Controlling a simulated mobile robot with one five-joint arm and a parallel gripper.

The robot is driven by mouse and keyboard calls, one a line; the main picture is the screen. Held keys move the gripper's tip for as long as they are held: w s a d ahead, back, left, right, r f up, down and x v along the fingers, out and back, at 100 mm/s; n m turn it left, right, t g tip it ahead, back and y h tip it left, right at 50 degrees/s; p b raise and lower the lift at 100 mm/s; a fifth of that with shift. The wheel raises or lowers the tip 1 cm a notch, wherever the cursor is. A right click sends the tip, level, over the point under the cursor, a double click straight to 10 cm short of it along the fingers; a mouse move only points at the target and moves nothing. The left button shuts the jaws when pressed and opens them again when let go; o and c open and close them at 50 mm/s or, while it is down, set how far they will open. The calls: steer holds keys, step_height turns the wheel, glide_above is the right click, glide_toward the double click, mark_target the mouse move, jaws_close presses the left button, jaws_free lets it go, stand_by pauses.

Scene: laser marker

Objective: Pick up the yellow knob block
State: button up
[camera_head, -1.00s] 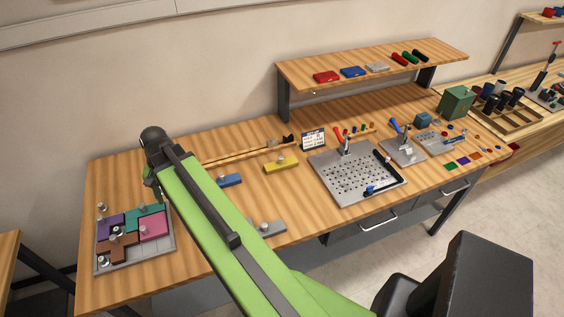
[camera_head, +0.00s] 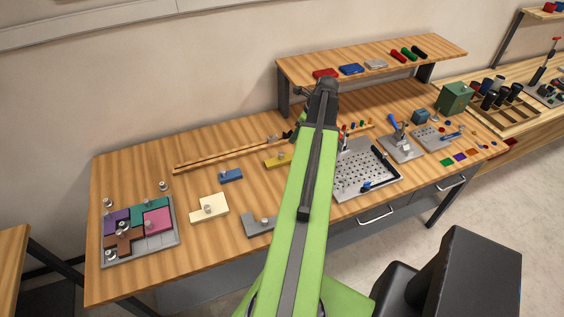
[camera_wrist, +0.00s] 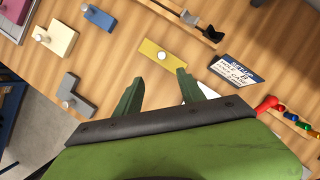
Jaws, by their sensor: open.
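The yellow knob block (camera_head: 270,163) lies on the wooden bench just left of my arm in the head view, its right end close to the arm's edge. In the wrist view the yellow knob block (camera_wrist: 150,48) is a flat bar with a silver round knob (camera_wrist: 162,56). My gripper (camera_wrist: 160,76) shows two green fingers spread apart, with nothing between them. In the wrist view the block lies just beyond the fingertips. In the head view my arm hides most of the gripper.
A blue block (camera_head: 231,175), a cream block (camera_head: 209,208) and a grey L-shaped block (camera_head: 258,225) lie left of my arm. A puzzle tray (camera_head: 166,245) is at the far left. A wooden rail (camera_head: 222,156) and a setup sign (camera_wrist: 238,68) are nearby. A shelf (camera_head: 365,65) stands behind.

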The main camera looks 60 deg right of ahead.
steer(key=b, duration=0.9)
glide_toward(281, 154)
steer(key=x, duration=0.5)
steer(key=shift+s+f, duration=0.2)
steer(key=shift+s, duration=0.1)
steer(key=shift+w, duration=0.1)
steer(key=b+x, duration=0.5)
steer(key=shift+w+d+f, duration=0.1)
steer(key=shift+w+d, duration=0.1)
steer(key=shift+r, duration=0.25)
jaws_close()
